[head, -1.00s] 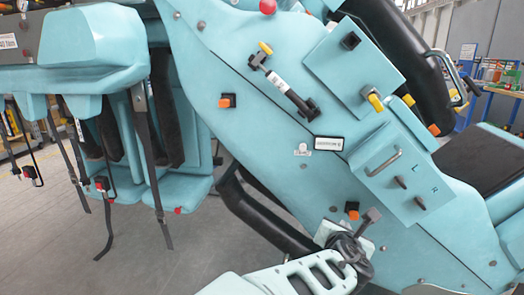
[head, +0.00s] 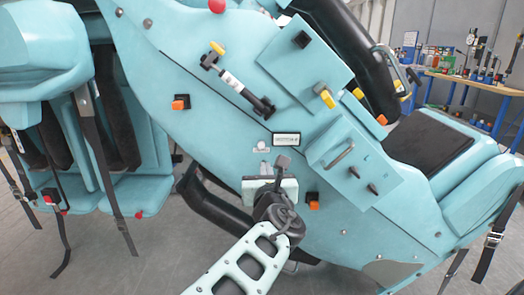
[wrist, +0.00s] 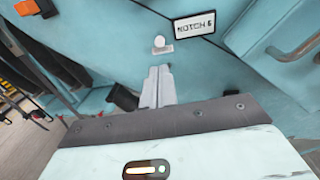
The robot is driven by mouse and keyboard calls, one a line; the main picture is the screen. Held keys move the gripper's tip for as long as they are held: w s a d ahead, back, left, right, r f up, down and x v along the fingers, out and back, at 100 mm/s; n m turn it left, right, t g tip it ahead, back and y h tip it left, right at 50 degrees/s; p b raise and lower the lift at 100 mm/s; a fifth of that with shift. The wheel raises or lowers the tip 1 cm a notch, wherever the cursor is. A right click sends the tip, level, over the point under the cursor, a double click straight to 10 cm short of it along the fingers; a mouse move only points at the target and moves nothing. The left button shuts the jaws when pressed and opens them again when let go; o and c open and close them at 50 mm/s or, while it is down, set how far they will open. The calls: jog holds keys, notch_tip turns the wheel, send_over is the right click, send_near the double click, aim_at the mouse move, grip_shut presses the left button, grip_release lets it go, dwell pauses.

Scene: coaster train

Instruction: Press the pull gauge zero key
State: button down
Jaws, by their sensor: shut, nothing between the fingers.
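My gripper (head: 283,160) is shut and empty in front of the pale turquoise coaster car (head: 200,95). Its closed fingers also show in the wrist view (wrist: 157,85), pointing up toward a small white round fitting (wrist: 160,42) below the "NOTCH 6" label (wrist: 194,24). The same fitting (head: 262,145) shows in the head view just above and left of the fingertips. I cannot see whether the fingers touch the car. I cannot make out a pull gauge or its zero key for certain; small devices (head: 478,48) on the far workbench are too small to read.
The workbench (head: 470,82) stands at the back right, beyond the car. A turquoise box with a handle and two levers (head: 355,160) projects right of my gripper. Black straps (head: 100,150) hang from the seats at left. Grey floor (head: 180,255) is open in front.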

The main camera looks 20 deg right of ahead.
aim_at(262, 145)
jog(key=x, duration=1.1)
jog(key=shift+w+d, duration=0.15)
jog(key=shift+w, duration=0.25)
